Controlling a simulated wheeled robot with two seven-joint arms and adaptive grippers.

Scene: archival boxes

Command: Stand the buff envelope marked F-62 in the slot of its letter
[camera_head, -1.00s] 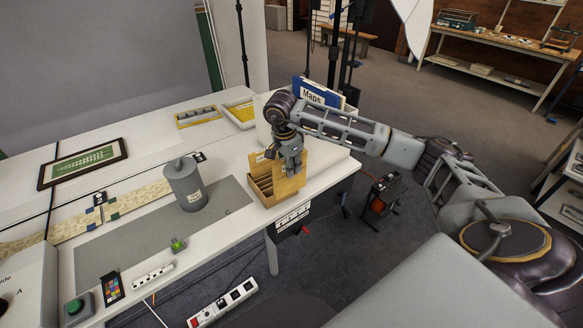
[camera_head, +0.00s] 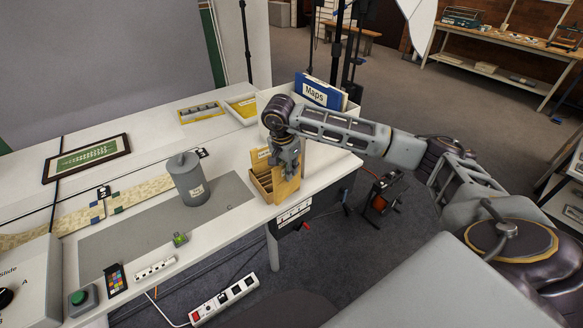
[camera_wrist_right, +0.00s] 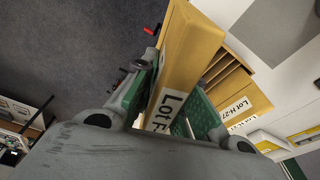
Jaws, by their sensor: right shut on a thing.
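My right gripper (camera_head: 287,165) is shut on a buff envelope (camera_head: 288,188) at the right side of the wooden slotted box (camera_head: 262,193). In the right wrist view the envelope (camera_wrist_right: 187,55) stands between the green finger pads of the gripper (camera_wrist_right: 165,105). I cannot tell whether the held envelope is inside a slot or just beside the box. My left gripper is out of view.
A grey canister (camera_head: 188,180) stands on the grey mat (camera_head: 130,228) left of the box. A blue Maps folder (camera_head: 318,92) stands in a white container behind the gripper. Yellow trays (camera_head: 200,112) lie at the back. The box is near the table's front right edge.

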